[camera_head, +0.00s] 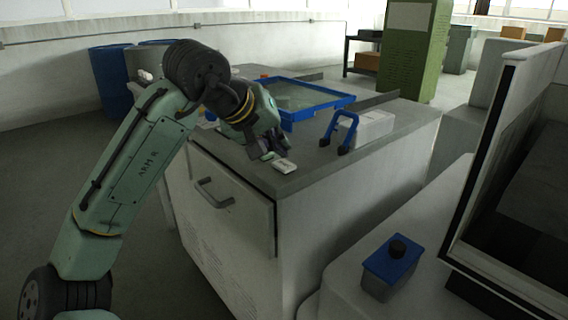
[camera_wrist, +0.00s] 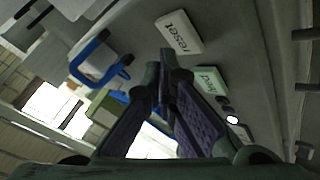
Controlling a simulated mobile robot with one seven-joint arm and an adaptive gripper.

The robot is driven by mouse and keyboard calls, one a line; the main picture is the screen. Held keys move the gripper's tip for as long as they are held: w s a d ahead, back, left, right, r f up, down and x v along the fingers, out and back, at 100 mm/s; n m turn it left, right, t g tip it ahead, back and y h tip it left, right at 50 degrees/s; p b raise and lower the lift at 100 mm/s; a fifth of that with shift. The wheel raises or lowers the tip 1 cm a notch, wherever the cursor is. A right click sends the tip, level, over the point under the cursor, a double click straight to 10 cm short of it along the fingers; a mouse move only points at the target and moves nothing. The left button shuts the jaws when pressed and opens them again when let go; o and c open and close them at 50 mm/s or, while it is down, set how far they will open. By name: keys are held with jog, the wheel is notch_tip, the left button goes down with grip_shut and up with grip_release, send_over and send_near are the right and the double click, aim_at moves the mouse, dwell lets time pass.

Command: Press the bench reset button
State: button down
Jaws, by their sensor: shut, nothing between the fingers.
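A white plate reading "reset" (camera_wrist: 179,32) lies on the grey bench top in the wrist view. It appears as a small pale plate (camera_head: 285,166) near the bench's front edge in the head view. My gripper (camera_head: 268,155) is shut and empty, low over the bench just left of that plate. In the wrist view the fingertips (camera_wrist: 167,62) meet just below the reset plate. I cannot make out the reset button itself; the fingers may hide it. A pale green plate (camera_wrist: 209,79) with partly hidden lettering sits beside the fingers, with small dark and white round parts (camera_wrist: 232,119) near it.
A blue-rimmed tray (camera_head: 345,100) lies behind. A cabinet handle (camera_head: 213,197) juts from the bench front.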

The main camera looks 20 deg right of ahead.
aim_at(280, 162)
dwell(0.4)
jog(key=shift+f, duration=0.45)
jog(key=shift+f, duration=0.35)
dwell(0.6)
jog(key=shift+r, duration=0.15)
jog(key=shift+r+p, duration=0.65)
jog(key=shift+r, duration=0.05)
notch_tip(280, 162, up, 5)
jog(key=p, duration=0.5)
dwell(0.6)
